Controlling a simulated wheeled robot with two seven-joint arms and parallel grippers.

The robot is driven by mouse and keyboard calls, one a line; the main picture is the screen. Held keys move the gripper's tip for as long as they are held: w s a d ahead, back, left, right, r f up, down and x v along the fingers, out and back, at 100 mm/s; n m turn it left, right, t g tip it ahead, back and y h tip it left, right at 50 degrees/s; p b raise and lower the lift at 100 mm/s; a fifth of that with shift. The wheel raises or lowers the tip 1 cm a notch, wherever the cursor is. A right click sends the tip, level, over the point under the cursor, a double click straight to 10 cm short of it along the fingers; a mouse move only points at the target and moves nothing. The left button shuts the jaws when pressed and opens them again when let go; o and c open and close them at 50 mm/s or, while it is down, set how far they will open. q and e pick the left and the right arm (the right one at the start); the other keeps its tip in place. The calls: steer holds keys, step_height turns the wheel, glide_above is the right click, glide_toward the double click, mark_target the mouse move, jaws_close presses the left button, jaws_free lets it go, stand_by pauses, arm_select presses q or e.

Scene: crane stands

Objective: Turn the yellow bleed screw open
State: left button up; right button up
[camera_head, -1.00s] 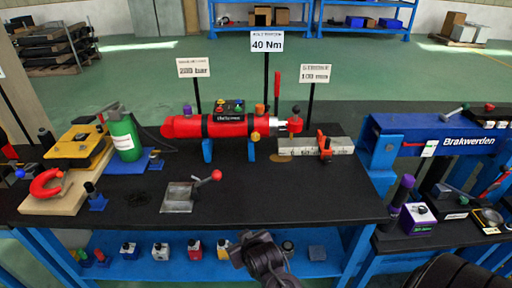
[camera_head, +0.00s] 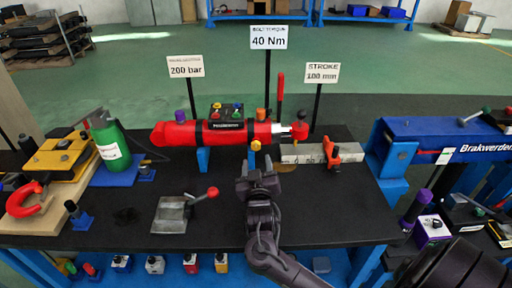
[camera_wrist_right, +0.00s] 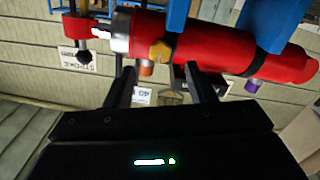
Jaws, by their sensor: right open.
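The yellow bleed screw (camera_head: 256,145) sits on the underside of the red hydraulic cylinder (camera_head: 222,133), near its rod end. It also shows as a yellow knob in the right wrist view (camera_wrist_right: 160,51). My right gripper (camera_head: 258,172) is open and empty, in front of and below the screw in the head view. In the wrist view its two fingers (camera_wrist_right: 160,84) point toward the cylinder, with the screw beyond and between them. The fingers do not visibly touch the screw. My left gripper is not in view.
Blue stands (camera_head: 203,159) hold the cylinder above the black table (camera_head: 300,210). A metal block with a red-knobbed lever (camera_head: 172,213) lies to the left of my right arm. A grey ruler bar with an orange clamp (camera_head: 331,155) lies to the right. Several coloured knobs top the cylinder.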

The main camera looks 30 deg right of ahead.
mark_target(256, 147)
steer(key=x, duration=0.6)
steer(key=shift+r+p, duration=0.1)
steer(key=shift+p, duration=0.2)
steer(key=shift+s+r, duration=0.1)
steer(key=shift+a, duration=0.1)
steer(key=c, duration=1)
